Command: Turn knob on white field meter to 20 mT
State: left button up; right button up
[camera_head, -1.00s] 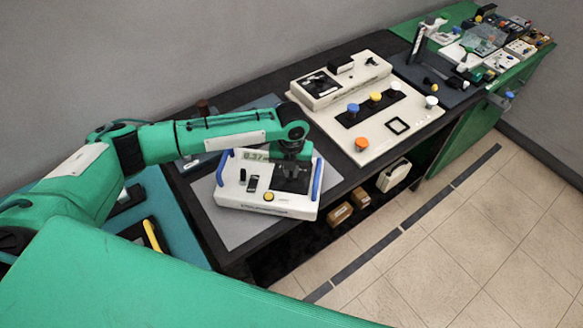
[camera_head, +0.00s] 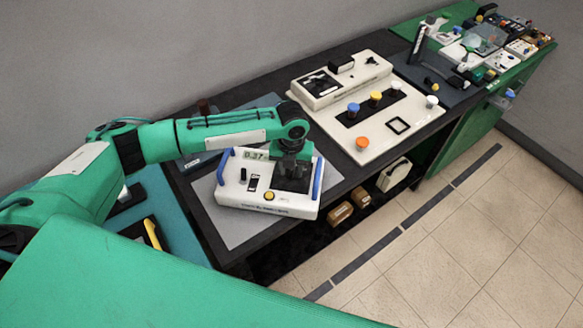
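The white field meter (camera_head: 235,195) sits on a grey mat on the dark bench. It has blue side handles, a display that seems to read 0.37, a black switch and a yellow button. My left gripper (camera_head: 291,172) points down over the black panel (camera_head: 285,185) at the meter's right side. The gripper and wrist hide the knob, and I cannot tell whether the fingers touch it or how far apart they are. My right gripper is not in view.
A larger cream console (camera_head: 372,155) with blue, yellow and orange knobs stands to the right. A dark tool stand and a crowded green table (camera_head: 468,17) lie farther right. Small boxes (camera_head: 339,214) sit on the shelf below. The grey mat (camera_head: 228,229) is clear in front of the meter.

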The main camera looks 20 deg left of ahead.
aim_at(292, 172)
pick_arm(q)
notch_tip(292, 172, up, 14)
jog(key=b, duration=0.3)
jog(key=shift+f, duration=0.1)
dwell(0.5)
